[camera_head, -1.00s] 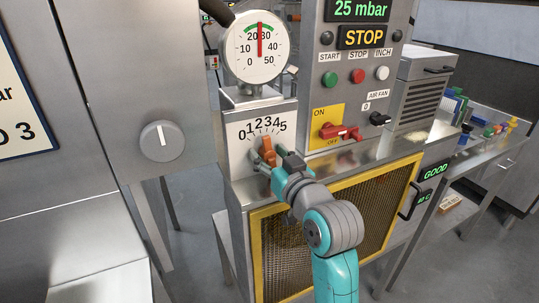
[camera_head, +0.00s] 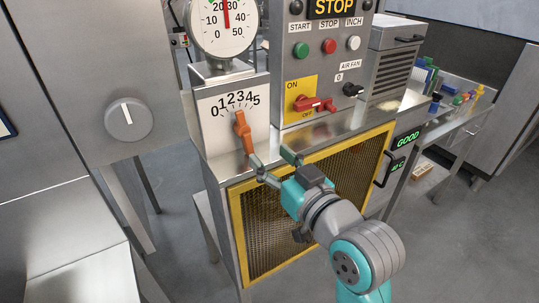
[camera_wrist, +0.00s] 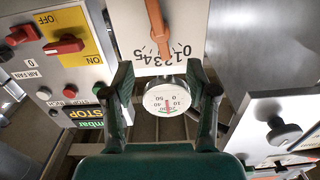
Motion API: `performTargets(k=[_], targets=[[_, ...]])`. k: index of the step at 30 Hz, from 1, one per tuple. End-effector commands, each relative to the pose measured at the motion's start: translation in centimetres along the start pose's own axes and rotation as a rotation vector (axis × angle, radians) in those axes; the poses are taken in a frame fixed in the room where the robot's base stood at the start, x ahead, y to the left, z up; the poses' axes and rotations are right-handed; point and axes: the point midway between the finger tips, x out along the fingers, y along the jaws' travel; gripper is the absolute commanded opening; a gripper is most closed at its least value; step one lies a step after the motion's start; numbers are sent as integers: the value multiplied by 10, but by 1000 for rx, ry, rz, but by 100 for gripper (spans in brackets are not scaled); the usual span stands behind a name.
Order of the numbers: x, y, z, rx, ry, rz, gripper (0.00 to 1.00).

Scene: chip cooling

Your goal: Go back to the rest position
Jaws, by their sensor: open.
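My gripper (camera_head: 273,158) is open and empty, in front of the machine, below and to the right of the orange lever (camera_head: 243,132) in the head view. The lever stands on a white dial plate (camera_head: 215,115) numbered 0 to 5; its upper end points near 2, the exact mark being hard to read. In the wrist view the lever (camera_wrist: 158,28) lies beyond my gripper's spread fingers (camera_wrist: 161,75), with a gap between, and nothing is between the fingers.
A round gauge (camera_head: 225,45) stands above the dial plate. A control panel with a red ON/OFF switch (camera_head: 309,103) is to its right. A yellow-framed mesh (camera_head: 245,235) is close below my gripper. Open floor (camera_head: 465,240) lies at the right.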

Motion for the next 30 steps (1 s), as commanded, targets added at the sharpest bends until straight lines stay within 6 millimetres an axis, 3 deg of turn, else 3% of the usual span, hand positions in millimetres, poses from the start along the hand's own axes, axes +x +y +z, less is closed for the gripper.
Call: performTargets(k=[20, 23, 30], targets=[[-1, 2, 5, 4, -2, 5, 58], [-6, 7, 21, 18, -10, 25, 58], [-37, 29, 92, 69, -35, 124, 58]])
